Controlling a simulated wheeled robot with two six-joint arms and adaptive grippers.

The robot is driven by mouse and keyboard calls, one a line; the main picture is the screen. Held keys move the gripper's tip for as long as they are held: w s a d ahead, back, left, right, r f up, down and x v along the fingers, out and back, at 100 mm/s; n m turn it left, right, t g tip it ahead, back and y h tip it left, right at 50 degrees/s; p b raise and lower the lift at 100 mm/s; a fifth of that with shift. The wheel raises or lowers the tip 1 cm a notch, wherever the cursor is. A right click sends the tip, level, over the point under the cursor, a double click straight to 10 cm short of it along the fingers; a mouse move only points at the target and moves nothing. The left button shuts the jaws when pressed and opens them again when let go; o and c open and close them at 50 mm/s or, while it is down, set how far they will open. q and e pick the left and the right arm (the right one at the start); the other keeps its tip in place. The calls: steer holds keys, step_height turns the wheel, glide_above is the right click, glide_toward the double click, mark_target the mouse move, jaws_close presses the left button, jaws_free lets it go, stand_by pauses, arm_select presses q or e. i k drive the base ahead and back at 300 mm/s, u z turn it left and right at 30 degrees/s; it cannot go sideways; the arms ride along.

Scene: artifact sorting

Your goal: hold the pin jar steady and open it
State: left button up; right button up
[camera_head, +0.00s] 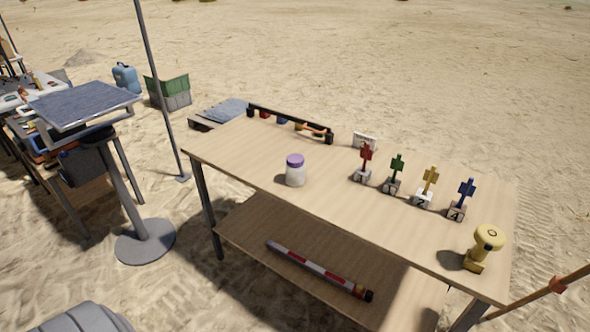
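The pin jar (295,171) stands upright on the wooden table, left of its middle and near the front edge. Its body is whitish and its purple lid (295,160) sits on top. Nothing touches the jar. Neither of my grippers is in the head view.
The wooden table (330,205) also holds several coloured pins on numbered blocks (422,199), a yellow tool (484,247) at the right end and a dark rack (290,122) at the back. A red-and-white rod (318,270) lies on the lower shelf. The tabletop around the jar is clear.

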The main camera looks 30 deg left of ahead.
mark_target(295, 176)
steer(key=k, duration=1.3)
steer(key=u, duration=0.65)
steer(key=i, duration=0.6)
steer(key=u, duration=0.7)
steer(key=i, duration=0.9)
steer(key=z, duration=0.15)
